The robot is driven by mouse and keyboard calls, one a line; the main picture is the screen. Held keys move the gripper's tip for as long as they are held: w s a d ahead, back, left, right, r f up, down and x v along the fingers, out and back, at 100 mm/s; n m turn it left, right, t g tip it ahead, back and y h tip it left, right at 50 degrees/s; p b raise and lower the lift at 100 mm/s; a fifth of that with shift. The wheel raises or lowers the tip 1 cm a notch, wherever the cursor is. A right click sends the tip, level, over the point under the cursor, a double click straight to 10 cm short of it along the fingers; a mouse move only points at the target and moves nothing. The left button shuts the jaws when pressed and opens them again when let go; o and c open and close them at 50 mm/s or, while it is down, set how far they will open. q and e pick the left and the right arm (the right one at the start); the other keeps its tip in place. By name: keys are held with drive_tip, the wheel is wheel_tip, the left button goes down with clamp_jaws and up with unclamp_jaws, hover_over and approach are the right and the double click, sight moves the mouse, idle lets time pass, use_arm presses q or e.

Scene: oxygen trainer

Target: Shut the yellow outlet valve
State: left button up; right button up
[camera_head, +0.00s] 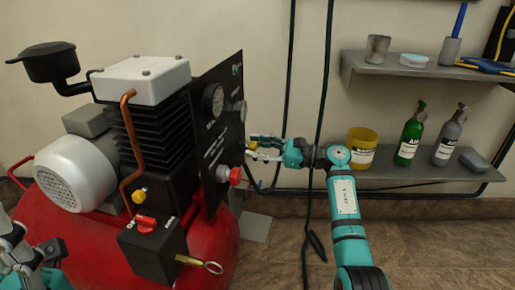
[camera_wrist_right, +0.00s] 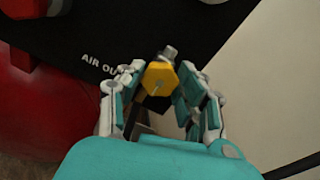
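The yellow outlet valve (camera_wrist_right: 160,79) is a hexagonal knob with a grey metal stub, beside the words "AIR OUT" on the black panel (camera_wrist_right: 95,35) in the right wrist view. My right gripper (camera_wrist_right: 161,72) has one finger on each side of the knob. The fingers look parted with narrow gaps; firm contact does not show. In the head view my right gripper (camera_head: 258,148) is at the right face of the panel (camera_head: 213,140), and its fingers mostly hide the valve. My left gripper (camera_head: 22,245) is partly in view at the lower left, its fingers unclear.
A red knob (camera_head: 235,176) sticks out of the panel just below my right gripper. The red compressor tank (camera_head: 85,240) stands at left. Dark cables (camera_head: 322,110) hang near my right arm. Shelves (camera_head: 425,172) with bottles and a yellow tub (camera_head: 362,137) are at right.

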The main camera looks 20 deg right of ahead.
drive_tip(key=c, duration=0.5)
